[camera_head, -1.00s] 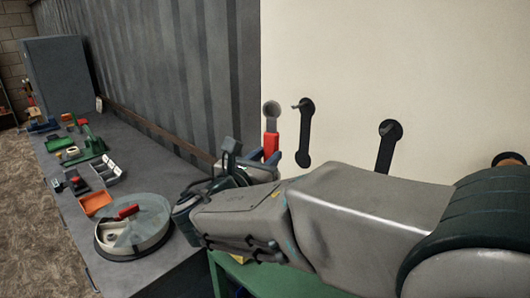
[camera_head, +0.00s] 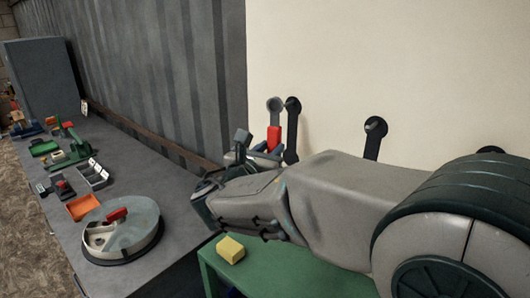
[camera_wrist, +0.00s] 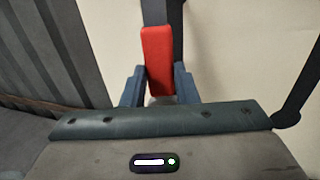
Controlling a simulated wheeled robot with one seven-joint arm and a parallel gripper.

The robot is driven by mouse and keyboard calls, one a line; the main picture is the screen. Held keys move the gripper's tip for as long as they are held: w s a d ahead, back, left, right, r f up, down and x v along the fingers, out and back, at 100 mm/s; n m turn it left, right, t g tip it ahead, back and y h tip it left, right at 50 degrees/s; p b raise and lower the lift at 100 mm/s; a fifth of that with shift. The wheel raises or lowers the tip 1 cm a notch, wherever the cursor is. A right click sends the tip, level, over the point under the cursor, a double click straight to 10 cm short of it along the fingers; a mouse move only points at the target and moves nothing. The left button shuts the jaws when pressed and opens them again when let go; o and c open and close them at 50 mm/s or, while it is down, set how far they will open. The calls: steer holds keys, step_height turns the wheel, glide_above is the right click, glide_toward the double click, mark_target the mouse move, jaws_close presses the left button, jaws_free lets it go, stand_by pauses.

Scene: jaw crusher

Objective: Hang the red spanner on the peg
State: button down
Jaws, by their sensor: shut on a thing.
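The red spanner (camera_head: 274,138) is upright in my gripper (camera_head: 262,153), its grey ring head at the top and red handle below. In the wrist view the red handle (camera_wrist: 158,55) stands between the two blue fingers, which are shut on its lower part. A black spanner-shaped wall piece (camera_head: 292,132) is just right of the spanner in the head view, with a peg (camera_head: 288,105) at its round top. The ring head is left of this peg and appears apart from it. The wrist view shows a black strip (camera_wrist: 176,14) behind the handle; the ring head is out of view there.
More black wall pieces hang to the right, one (camera_head: 374,138) clear and another partly hidden by my arm. A yellow block (camera_head: 230,249) lies on the green table (camera_head: 270,278) below. The grey bench (camera_head: 185,203) at left holds a round tray (camera_head: 152,232) and several tools.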

steer(key=shift+w+d, duration=0.8)
steer(key=shift+w, duration=0.2)
steer(key=shift+w+d+f+b, duration=0.45)
steer(key=shift+w+f+b, duration=0.15)
steer(key=shift+b, duration=0.2)
steer(key=c, duration=1.1)
jaws_free()
steer(key=shift+o, duration=0.2)
